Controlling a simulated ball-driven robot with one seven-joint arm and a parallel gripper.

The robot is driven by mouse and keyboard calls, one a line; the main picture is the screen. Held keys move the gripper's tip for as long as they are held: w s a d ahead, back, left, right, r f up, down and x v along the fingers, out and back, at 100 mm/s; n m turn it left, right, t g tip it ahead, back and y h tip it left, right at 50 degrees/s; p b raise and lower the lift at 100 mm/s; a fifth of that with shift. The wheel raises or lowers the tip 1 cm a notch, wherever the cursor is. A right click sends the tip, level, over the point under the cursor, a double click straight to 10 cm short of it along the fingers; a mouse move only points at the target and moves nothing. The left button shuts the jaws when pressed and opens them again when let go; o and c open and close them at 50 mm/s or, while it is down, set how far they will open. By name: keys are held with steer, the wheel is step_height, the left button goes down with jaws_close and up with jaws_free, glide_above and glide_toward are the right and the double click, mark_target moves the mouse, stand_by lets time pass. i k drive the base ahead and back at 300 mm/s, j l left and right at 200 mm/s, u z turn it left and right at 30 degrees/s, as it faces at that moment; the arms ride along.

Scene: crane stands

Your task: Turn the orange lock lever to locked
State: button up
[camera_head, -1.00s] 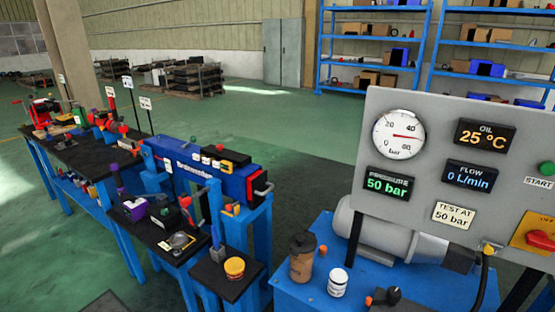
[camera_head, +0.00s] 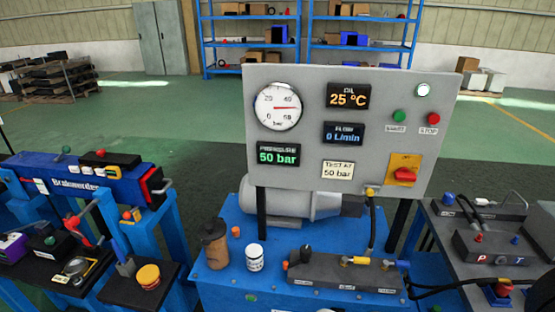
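I cannot single out the orange lock lever for certain. A small orange part (camera_head: 127,215) sits on the blue stand below the right end of the blue machine body (camera_head: 85,185) at the left. A red-orange rotary handle (camera_head: 405,175) on a yellow-orange plate is on the lower right of the grey gauge panel (camera_head: 350,95). A small orange knob (camera_head: 285,265) is at the left end of the dark block (camera_head: 340,272) on the blue bench. Whether any is set to locked is too small to tell. My gripper is not in view.
A grey bench (camera_head: 440,235) with hoses is at the right. Blue shelves (camera_head: 305,45) stand behind. Green floor is open behind the panel.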

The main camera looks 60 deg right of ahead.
mark_target(286, 266)
steer(key=j+z, duration=0.1)
steer(key=z, duration=0.25)
steer(key=j+z, duration=0.15)
steer(key=z, duration=0.2)
steer(key=j+z, duration=0.15)
steer(key=z, duration=0.2)
steer(key=i+j, duration=0.05)
